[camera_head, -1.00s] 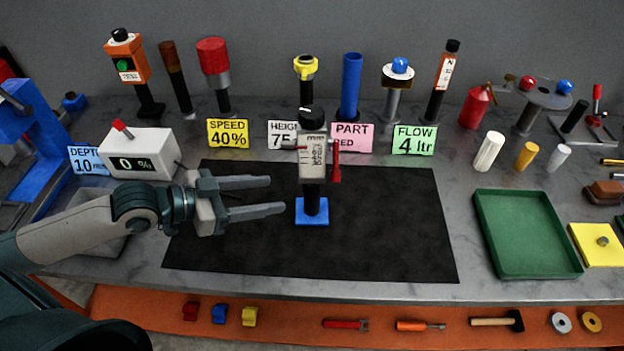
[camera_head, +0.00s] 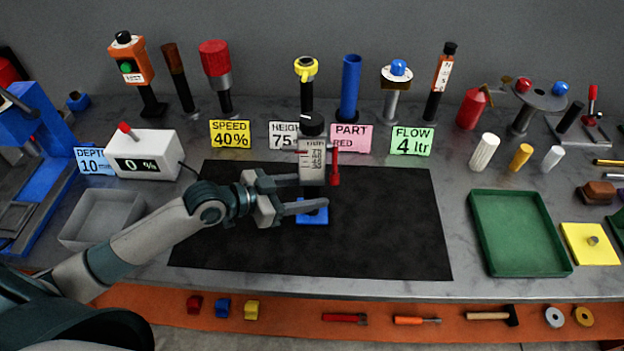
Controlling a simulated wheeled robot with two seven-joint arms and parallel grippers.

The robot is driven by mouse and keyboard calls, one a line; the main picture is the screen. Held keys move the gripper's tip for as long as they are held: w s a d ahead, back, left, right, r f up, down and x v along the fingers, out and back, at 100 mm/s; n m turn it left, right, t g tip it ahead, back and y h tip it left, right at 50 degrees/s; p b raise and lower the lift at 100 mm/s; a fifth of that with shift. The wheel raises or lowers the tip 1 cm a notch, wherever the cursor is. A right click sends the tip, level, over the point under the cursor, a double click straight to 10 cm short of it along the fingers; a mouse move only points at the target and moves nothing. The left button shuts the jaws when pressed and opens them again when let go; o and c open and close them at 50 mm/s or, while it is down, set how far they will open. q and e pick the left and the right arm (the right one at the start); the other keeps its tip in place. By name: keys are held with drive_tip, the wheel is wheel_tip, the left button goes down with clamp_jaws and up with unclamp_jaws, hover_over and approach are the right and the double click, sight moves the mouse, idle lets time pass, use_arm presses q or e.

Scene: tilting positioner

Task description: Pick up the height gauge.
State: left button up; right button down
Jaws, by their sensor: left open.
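The height gauge (camera_head: 312,165) stands upright on the black mat. It has a pale head with a printed scale, a black knob on top, a red lever at its right side and a blue square base (camera_head: 313,216). My left gripper (camera_head: 311,193) is open, with its fingers pointing right at the gauge's post, just below the head. The near finger passes in front of the post and hides part of it. The far finger's tip is partly hidden by the gauge, and I cannot tell whether either finger touches it. My right gripper is out of view.
The black mat (camera_head: 390,230) is otherwise clear. Behind it stand label cards, such as the yellow speed card (camera_head: 230,134), and several upright tools. A green tray (camera_head: 515,235) lies right, a grey bin (camera_head: 100,218) and a white display box (camera_head: 146,153) left.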

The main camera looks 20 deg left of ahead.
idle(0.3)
use_arm(q)
drive_tip(key=shift+w+d+f+p, duration=0.1)
drive_tip(key=shift+w+d+p, duration=0.25)
drive_tip(key=shift+p, duration=0.05)
drive_tip(key=p+x, duration=0.1)
drive_tip(key=x, duration=0.2)
drive_tip(key=shift+a+p, duration=0.1)
drive_tip(key=shift+p, duration=0.2)
drive_tip(key=shift+w+d+f, duration=0.4)
drive_tip(key=shift+w, duration=0.05)
clamp_jaws()
